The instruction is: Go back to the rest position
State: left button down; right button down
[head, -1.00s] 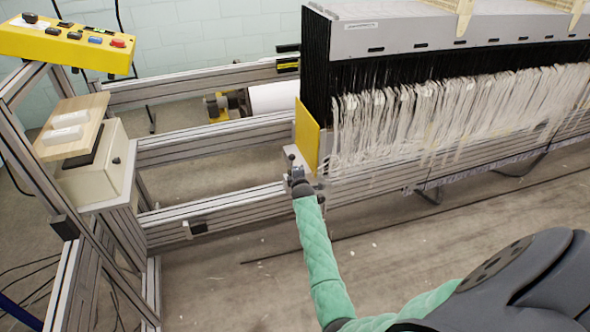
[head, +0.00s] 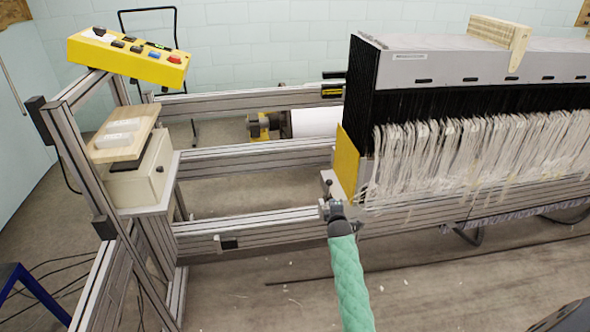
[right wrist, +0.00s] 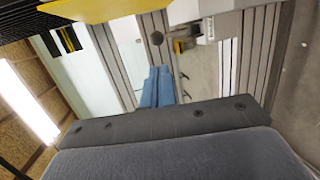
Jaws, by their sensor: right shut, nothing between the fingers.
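My right gripper (head: 327,207) is at the end of the green-sleeved arm, low at the left end of the loom's thread unit, just below the yellow end plate (head: 347,163). In the right wrist view its blue fingers (right wrist: 157,78) are together with nothing between them. My left gripper is in neither view.
White threads (head: 480,150) hang under the grey-topped unit on the right. Aluminium rails (head: 250,160) run left to a frame with a yellow button box (head: 130,58) and a wooden board (head: 105,147). The floor in front is mostly clear.

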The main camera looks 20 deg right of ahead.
jog(key=s+a+r+m+g+y, duration=0.2)
jog(key=s+a+r+m+g, duration=0.15)
jog(key=s+a+m, duration=0.45)
jog(key=s+a+r+m+g+y, duration=0.35)
jog(key=s+a+m, duration=0.3)
jog(key=a, duration=0.35)
jog(key=s+a+f+n+g+y, duration=0.1)
jog(key=s+a+f, duration=0.1)
jog(key=s+a, duration=0.7)
jog(key=s+a+f+n+g+y, duration=0.15)
jog(key=s+a, duration=0.35)
jog(key=s, duration=0.8)
jog(key=s+a+f+g, duration=0.1)
jog(key=s+f, duration=0.2)
jog(key=s, duration=0.4)
jog(key=s+a+f+g, duration=0.1)
jog(key=s+f+g, duration=0.1)
jog(key=s, duration=0.5)
jog(key=shift+s+a+f, duration=0.3)
jog(key=shift+s+f, duration=0.05)
jog(key=shift+f, duration=0.5)
